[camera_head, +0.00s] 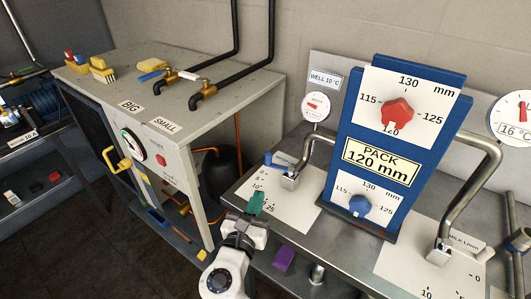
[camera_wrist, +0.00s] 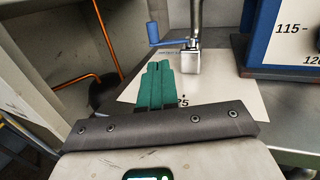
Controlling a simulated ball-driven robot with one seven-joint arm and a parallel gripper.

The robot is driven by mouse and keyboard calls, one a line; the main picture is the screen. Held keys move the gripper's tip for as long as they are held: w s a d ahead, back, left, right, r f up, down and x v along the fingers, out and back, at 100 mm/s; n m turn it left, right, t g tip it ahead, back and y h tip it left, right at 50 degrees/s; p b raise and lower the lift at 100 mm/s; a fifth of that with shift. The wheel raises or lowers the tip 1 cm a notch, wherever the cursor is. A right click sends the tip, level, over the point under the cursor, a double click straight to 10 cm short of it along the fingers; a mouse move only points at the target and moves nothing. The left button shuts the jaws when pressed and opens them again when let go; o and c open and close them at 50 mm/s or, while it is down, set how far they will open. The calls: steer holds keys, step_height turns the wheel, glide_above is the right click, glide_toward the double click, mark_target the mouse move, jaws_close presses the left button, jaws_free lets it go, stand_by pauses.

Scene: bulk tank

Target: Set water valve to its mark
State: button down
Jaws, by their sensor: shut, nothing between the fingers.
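The water valve has a blue lever (camera_head: 269,159) on a metal body (camera_head: 290,181) at the foot of a bent steel pipe. It stands on a white scale plate (camera_head: 292,214) with numbers from 0 to 25. The lever points left of the body and also shows in the wrist view (camera_wrist: 166,42). I cannot make out the mark on the scale. My gripper (camera_head: 256,196) has green fingers, shut and empty, over the plate's near left part. In the wrist view the fingertips (camera_wrist: 158,66) are just below the lever, apart from it in the picture; they hide part of the plate.
A blue panel (camera_head: 340,150) with red and blue knobs stands right of the valve. A second steel pipe and valve (camera_head: 438,254) stand farther right. A grey cabinet (camera_head: 200,100) is at left. A purple block (camera_head: 284,258) lies near the bench front.

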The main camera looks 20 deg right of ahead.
mark_target(266, 159)
steer(key=s+a+r+y+p, duration=0.1)
steer(key=s+r+y, duration=0.1)
steer(key=s, duration=0.2)
steer(key=shift+n+t, duration=0.4)
steer(key=p+x, duration=0.1)
steer(key=x, duration=1.2)
steer(key=shift+w, duration=0.45)
steer(key=shift+w+d, duration=0.2)
steer(key=shift+w, duration=0.8)
